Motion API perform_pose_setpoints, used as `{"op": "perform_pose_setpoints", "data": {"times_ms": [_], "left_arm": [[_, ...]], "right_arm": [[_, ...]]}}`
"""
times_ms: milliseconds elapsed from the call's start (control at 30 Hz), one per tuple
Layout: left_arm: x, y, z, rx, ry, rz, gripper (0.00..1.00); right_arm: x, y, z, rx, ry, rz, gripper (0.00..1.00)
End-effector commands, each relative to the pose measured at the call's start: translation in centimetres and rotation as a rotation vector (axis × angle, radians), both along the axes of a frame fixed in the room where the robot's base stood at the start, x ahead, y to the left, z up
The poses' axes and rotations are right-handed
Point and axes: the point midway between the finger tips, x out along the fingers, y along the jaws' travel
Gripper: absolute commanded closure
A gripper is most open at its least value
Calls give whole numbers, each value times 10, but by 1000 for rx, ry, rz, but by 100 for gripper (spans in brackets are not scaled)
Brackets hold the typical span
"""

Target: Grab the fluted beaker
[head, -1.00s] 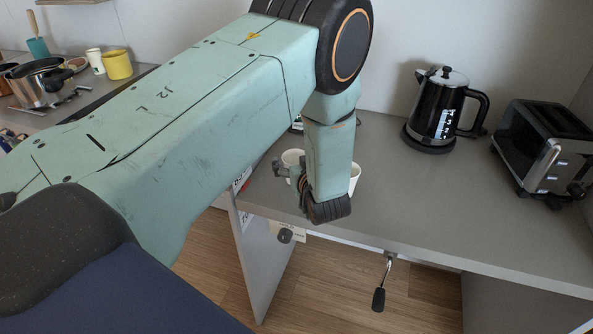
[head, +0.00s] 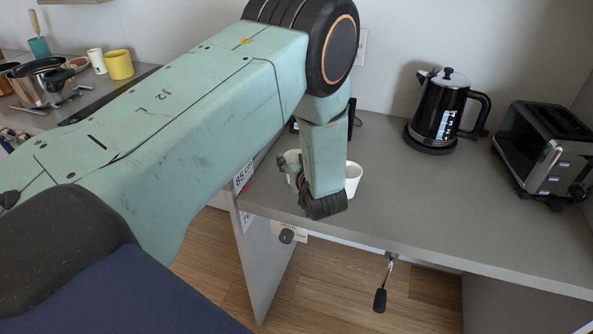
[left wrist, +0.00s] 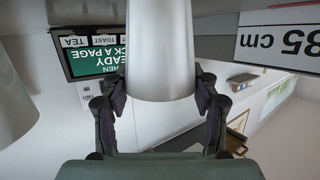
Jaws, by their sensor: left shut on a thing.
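A pale, tapered cup-like vessel (left wrist: 160,50) stands between the two dark fingers of my left gripper (left wrist: 160,95) in the left wrist view. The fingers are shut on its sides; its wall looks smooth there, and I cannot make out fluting. In the head view this white vessel (head: 292,156) shows left of my wrist, partly covered by my left gripper (head: 287,172), on the grey counter. A second white cup (head: 354,178) stands just to the right, partly behind my wrist. It also shows at the left edge of the left wrist view (left wrist: 12,105). My right gripper is out of view.
A black kettle (head: 438,112) and a toaster (head: 545,150) stand at the right of the counter (head: 420,210). A crank (head: 384,285) hangs below its front edge. A small screen (left wrist: 95,52) is close to the held vessel. Counter space before the kettle is clear.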

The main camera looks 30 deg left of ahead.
Motion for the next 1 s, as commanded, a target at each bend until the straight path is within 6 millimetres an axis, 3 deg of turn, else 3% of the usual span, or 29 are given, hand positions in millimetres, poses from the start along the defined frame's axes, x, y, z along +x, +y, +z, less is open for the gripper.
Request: {"op": "perform_pose_setpoints", "data": {"times_ms": [200, 467, 1000], "left_arm": [[0, 0, 0, 0, 0, 0, 78], [0, 0, 4, 0, -1, 0, 78], [0, 0, 92, 1, -2, -1, 78]], "right_arm": [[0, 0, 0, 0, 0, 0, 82], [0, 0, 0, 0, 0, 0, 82], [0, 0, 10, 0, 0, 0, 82]]}}
